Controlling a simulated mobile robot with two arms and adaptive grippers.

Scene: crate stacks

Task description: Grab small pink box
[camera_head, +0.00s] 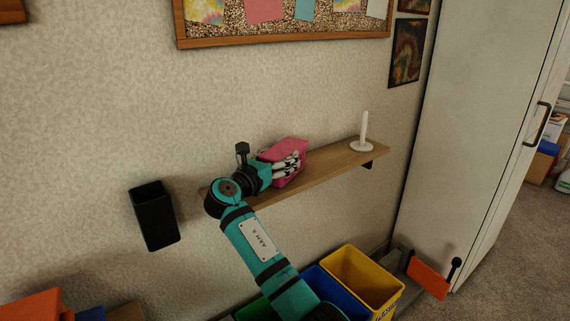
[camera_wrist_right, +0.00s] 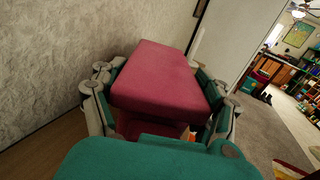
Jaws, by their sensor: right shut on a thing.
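The small pink box (camera_head: 290,150) is at the wooden wall shelf (camera_head: 335,162), near the shelf's middle. My right gripper (camera_head: 284,168) is shut on the pink box, with its fingers along the box's sides. In the right wrist view the pink box (camera_wrist_right: 165,78) lies between the two fingers of the right gripper (camera_wrist_right: 160,110), one on each side. I cannot tell whether the box's underside touches the shelf. My left gripper is not in view.
A white upright holder (camera_head: 362,140) stands on the shelf's right end. A black bin (camera_head: 154,215) is on the wall at left. Yellow (camera_head: 372,278) and blue (camera_head: 338,290) bins stand below the shelf. A tall white cabinet (camera_head: 470,130) is at right.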

